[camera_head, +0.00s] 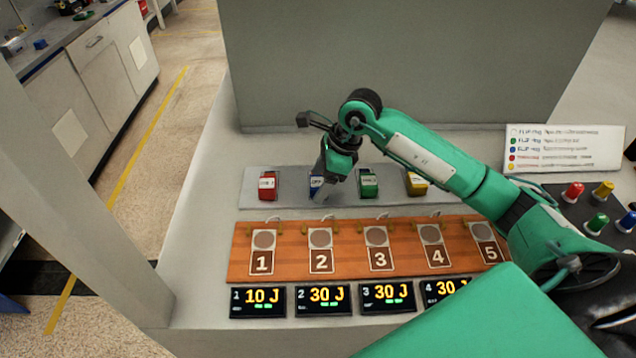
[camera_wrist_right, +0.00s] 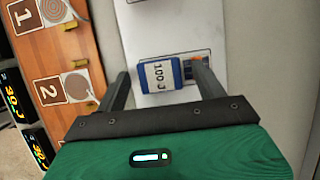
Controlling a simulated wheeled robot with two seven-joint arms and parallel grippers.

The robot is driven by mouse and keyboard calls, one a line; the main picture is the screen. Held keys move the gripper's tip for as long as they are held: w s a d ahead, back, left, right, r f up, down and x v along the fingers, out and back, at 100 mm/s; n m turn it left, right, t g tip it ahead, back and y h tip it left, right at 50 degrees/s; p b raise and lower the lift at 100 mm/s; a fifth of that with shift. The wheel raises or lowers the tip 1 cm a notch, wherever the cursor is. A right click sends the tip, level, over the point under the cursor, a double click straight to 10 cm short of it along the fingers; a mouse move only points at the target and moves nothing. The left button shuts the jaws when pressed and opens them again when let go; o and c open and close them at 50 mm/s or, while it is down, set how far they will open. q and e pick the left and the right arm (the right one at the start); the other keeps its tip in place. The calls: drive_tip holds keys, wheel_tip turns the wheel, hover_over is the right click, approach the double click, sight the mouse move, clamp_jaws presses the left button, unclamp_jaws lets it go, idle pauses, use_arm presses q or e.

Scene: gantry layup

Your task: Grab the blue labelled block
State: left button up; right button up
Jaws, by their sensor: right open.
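The blue block (camera_head: 315,187) stands on the grey strip behind the wooden board, second from the left in a row of coloured blocks. My right gripper (camera_head: 327,186) points down at it and partly hides it in the head view. In the right wrist view the blue block (camera_wrist_right: 162,78) has a white label reading "100 J". It sits between the two spread fingers of my right gripper (camera_wrist_right: 161,72), which is open. A gap shows on the left; the right finger is close to the block. My left gripper is not in view.
A red block (camera_head: 268,186) stands to the left; green (camera_head: 368,184) and yellow (camera_head: 415,184) blocks stand to the right. The wooden board (camera_head: 292,262) with numbered plates and several displays lies in front. A grey wall (camera_head: 420,60) rises behind.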

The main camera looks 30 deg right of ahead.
drive_tip(key=c, duration=1.1)
drive_tip(key=shift+c, duration=0.2)
drive_tip(key=shift+r, duration=0.2)
